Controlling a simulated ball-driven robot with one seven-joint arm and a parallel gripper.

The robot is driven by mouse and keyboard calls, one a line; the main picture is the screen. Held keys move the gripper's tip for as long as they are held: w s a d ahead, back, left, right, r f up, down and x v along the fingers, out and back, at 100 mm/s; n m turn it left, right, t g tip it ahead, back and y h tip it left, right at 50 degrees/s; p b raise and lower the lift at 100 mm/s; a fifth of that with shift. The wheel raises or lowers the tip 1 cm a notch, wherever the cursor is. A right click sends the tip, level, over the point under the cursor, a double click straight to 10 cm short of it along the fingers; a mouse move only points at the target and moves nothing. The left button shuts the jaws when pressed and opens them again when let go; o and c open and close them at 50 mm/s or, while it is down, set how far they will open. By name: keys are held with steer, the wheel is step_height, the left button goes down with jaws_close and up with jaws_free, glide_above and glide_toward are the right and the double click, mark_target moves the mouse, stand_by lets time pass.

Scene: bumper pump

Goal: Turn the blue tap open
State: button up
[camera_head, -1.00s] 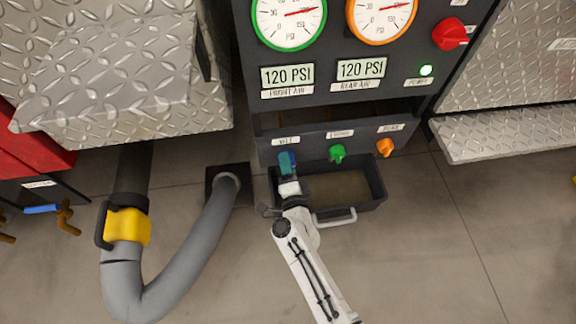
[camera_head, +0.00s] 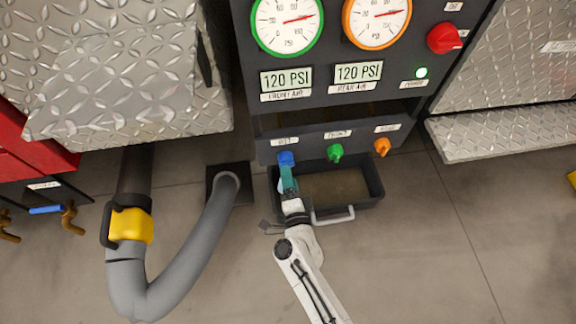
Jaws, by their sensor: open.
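The blue tap (camera_head: 286,158) is at the left end of the dark strip on the panel's lower edge, under a small white label. My gripper (camera_head: 287,178) is just below it, with teal fingers pointing up at it. The fingers are open, and the tap's lower part is close to or behind the fingertips. I cannot tell whether they touch it. The tap's handle direction is hard to make out.
A green tap (camera_head: 336,152) and an orange tap (camera_head: 382,147) sit to the right on the same strip. A dark tray (camera_head: 374,190) with a grey handle lies below. A grey hose (camera_head: 190,258) with a yellow coupling is to the left. Open floor lies to the right.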

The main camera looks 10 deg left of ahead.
steer(key=p+v, duration=0.1)
steer(key=v, duration=0.4)
steer(key=shift+s+d, duration=0.1)
steer(key=shift+s, duration=0.3)
